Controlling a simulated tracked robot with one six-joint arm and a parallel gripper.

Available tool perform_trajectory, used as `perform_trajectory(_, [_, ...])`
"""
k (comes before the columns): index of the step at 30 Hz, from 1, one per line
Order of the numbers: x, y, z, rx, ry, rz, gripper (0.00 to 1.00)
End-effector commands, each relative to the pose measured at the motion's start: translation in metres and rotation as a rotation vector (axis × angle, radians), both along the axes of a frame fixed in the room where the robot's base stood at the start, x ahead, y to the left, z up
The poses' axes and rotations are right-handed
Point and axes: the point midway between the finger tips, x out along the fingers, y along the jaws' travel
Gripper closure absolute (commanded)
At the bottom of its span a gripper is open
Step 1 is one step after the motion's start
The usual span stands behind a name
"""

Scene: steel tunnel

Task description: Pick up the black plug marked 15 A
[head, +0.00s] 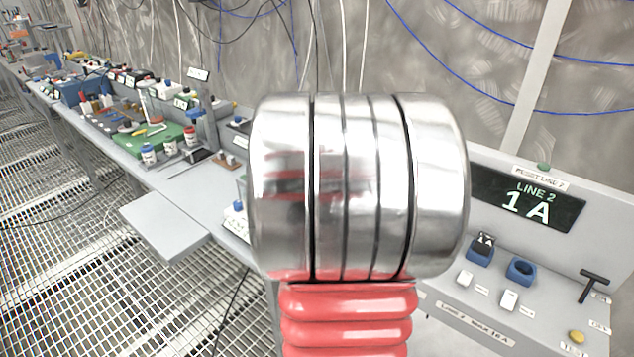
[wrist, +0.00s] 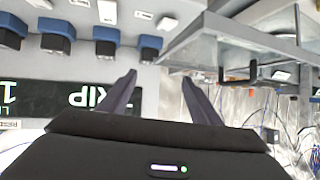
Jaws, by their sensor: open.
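My gripper (wrist: 158,95) shows in the wrist view with its two dark fingers apart and nothing between them. Several black plugs sit in blue holders along the panel at the upper left of that view, such as one black plug (wrist: 56,44) and another black plug (wrist: 148,54). Their markings cannot be read there, so I cannot tell which is 15 A. In the head view, a black plug marked 1 A (head: 484,241) sits in a blue holder at the right. Beside it is a blue holder (head: 521,269) that looks empty. My arm hides the middle of the panel.
The LINE 2 display (head: 527,203) reads 1 A. A black T-handle (head: 594,284) and yellow button (head: 577,337) are at the right. In the wrist view, a display (wrist: 95,98) reads TRIP upside down, and a clear box (wrist: 225,50) stands right. A cluttered bench (head: 185,180) runs left.

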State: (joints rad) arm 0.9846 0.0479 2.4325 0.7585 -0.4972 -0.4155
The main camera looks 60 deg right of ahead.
Motion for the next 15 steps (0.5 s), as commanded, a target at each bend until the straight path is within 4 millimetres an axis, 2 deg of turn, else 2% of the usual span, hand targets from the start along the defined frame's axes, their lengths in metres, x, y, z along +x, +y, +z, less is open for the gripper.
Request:
perform_trajectory(1, [-0.027, -0.015, -0.009, -0.01, 0.018, -0.073, 0.42])
perform_trajectory(3, [-0.057, -0.028, -0.015, -0.029, 0.039, -0.152, 0.42])
perform_trajectory(6, [-0.085, -0.038, -0.02, -0.047, 0.064, -0.225, 0.42])
perform_trajectory(9, [-0.098, -0.041, -0.022, -0.055, 0.075, -0.258, 0.42])
perform_trajectory(15, [-0.099, -0.042, -0.021, -0.057, 0.075, -0.259, 0.42])
